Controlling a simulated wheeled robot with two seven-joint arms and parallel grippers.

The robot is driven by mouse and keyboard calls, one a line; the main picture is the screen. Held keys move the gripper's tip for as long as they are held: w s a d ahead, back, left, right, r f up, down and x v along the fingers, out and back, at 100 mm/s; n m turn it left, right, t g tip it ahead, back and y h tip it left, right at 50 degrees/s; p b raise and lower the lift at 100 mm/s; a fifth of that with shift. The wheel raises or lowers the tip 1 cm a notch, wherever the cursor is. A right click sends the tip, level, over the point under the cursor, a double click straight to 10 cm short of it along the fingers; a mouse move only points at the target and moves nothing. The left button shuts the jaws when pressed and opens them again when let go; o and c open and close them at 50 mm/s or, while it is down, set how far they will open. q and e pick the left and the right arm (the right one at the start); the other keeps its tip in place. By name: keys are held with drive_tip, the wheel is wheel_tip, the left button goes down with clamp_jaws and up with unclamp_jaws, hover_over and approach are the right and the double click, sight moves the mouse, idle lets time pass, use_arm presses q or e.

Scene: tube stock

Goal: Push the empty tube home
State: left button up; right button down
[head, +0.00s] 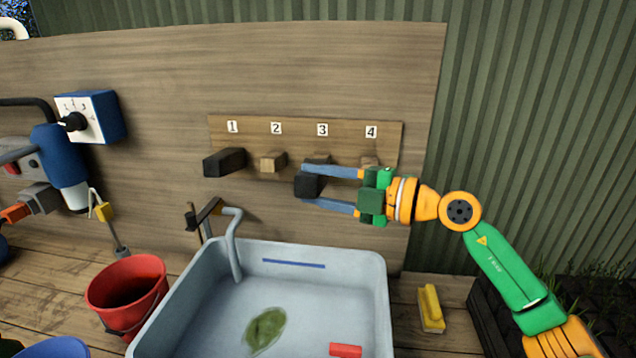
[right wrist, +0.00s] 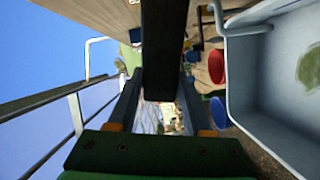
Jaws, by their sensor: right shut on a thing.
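A wooden strip (head: 300,133) on the board carries the labels 1, 2, 3 and 4. A long dark tube sticks out under label 1 (head: 224,162) and a short wooden-coloured end under label 2 (head: 273,162). A dark square tube (head: 307,187) sticks out under label 3. My right gripper (head: 306,185) comes from the right and is shut on this tube, its blue-grey fingers above and below it. In the right wrist view the dark tube (right wrist: 164,50) runs lengthwise between the fingers. A wooden-coloured end (head: 369,161) under label 4 is partly hidden by the gripper. My left gripper is out of view.
A grey basin (head: 375,290) with a bent pipe (head: 233,240) stands below the strip. A red bucket (head: 127,290) is on the left, a yellow brush-like block (head: 431,308) on the right. A blue machine (head: 60,160) and a dial box (head: 95,117) are at far left.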

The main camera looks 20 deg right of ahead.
sight(325, 177)
drive_tip(key=shift+w+d+f+p, duration=0.15)
drive_tip(key=shift+w+d+p, duration=0.15)
drive_tip(key=shift+w, duration=0.45)
drive_tip(key=shift+w+d+f+p, duration=0.2)
drive_tip(key=shift+w+d, duration=0.1)
drive_tip(key=shift+w, duration=0.5)
drive_tip(key=shift+w+d+f+p, duration=0.2)
drive_tip(key=shift+w+d, duration=0.1)
drive_tip(key=shift+w, duration=0.45)
idle(0.6)
drive_tip(key=shift+p, duration=0.35)
idle(0.4)
drive_tip(key=shift+w+d+f, duration=0.1)
drive_tip(key=shift+w+d, duration=0.15)
drive_tip(key=shift+w, duration=0.3)
drive_tip(key=shift+w+d+f, duration=0.15)
drive_tip(key=shift+w+d, duration=0.1)
drive_tip(key=shift+w, duration=0.3)
drive_tip(key=shift+w+d+f, duration=0.1)
drive_tip(key=shift+w+d, duration=0.15)
drive_tip(key=shift+w, duration=0.3)
idle(0.4)
drive_tip(key=shift+r, duration=0.15)
idle(0.6)
drive_tip(key=shift+p, duration=0.65)
idle(0.9)
